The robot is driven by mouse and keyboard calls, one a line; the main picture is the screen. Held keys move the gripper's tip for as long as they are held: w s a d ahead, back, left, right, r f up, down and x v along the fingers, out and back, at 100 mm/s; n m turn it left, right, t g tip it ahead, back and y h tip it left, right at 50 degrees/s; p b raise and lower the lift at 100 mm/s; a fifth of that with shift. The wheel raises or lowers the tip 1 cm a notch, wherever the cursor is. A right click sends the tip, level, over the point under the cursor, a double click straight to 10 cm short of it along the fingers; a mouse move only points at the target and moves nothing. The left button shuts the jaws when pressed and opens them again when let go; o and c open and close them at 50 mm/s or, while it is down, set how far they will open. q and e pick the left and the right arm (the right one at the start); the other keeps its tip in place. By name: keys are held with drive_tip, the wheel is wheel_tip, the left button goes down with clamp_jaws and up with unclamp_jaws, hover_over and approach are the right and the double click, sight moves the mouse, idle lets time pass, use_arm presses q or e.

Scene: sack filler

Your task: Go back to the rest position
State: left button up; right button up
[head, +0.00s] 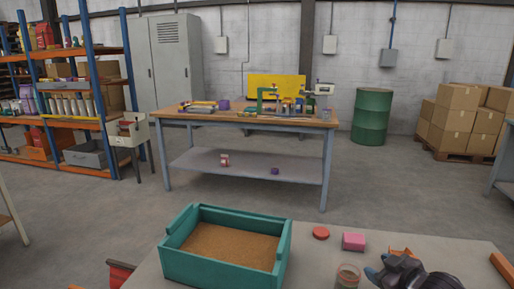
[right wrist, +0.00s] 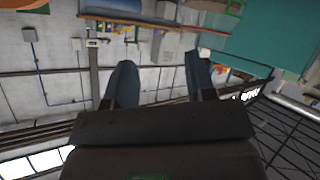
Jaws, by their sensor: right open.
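My right gripper (head: 385,270) is at the lower right of the head view, above the near table (head: 310,262). In the right wrist view its two fingers (right wrist: 162,78) stand apart with nothing between them. A teal box (head: 178,265) holding brown grainy material (head: 232,245) is on the table to its left. A small jar (head: 347,277) with brownish contents stands just left of the gripper. A red round lid (head: 321,233) and a pink block (head: 354,241) lie behind the jar. My left gripper does not show.
A workbench (head: 250,121) with tools stands beyond an open stretch of floor (head: 110,215). Shelves (head: 85,122) are at the left, a green drum (head: 372,115) and stacked cartons (head: 455,120) at the right. An orange object (head: 503,268) is at the table's right end.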

drive_tip(key=s+a+f+m+h+p, duration=0.1)
drive_tip(key=s+f, duration=0.4)
drive_tip(key=s, duration=0.5)
drive_tip(key=s+a+f+m+h+p, duration=0.1)
drive_tip(key=s+f, duration=0.4)
drive_tip(key=s, duration=0.6)
drive_tip(key=s+a+f+m+g+h+p, duration=0.1)
drive_tip(key=s+f+m, duration=0.2)
drive_tip(key=s, duration=0.8)
wheel_tip(320, 180, down, 2)
drive_tip(key=shift+f+m+p, duration=0.15)
drive_tip(key=shift+m+p, duration=0.15)
drive_tip(key=shift+p, duration=0.05)
